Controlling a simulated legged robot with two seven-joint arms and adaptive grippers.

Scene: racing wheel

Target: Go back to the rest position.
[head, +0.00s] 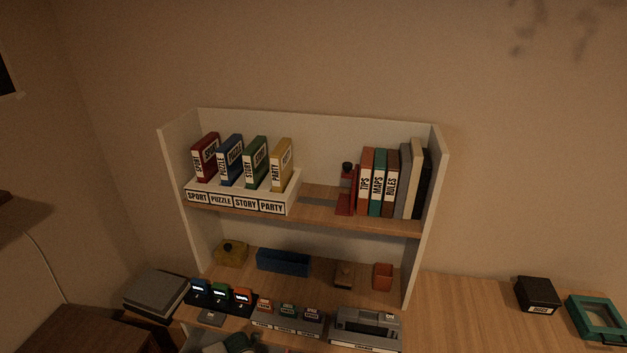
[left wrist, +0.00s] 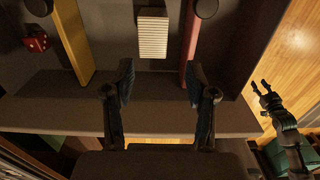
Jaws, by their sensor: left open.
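My left gripper (left wrist: 160,78) is open in the left wrist view, its two dark fingers apart with nothing between them. It is over a dark tray or drawer edge (left wrist: 60,88). Beyond the fingers lie a yellow bar (left wrist: 72,40), a pale ribbed block (left wrist: 153,33), a red bar (left wrist: 191,45) and a red die (left wrist: 36,42). What looks like my right gripper (left wrist: 260,86) shows at the right of this view, its two small fingers apart and empty. I cannot make out either gripper clearly in the head view.
A white shelf unit (head: 437,190) stands against the wall, with labelled boxes in a white holder (head: 240,200) and several books (head: 390,182). Small devices crowd the desk's front.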

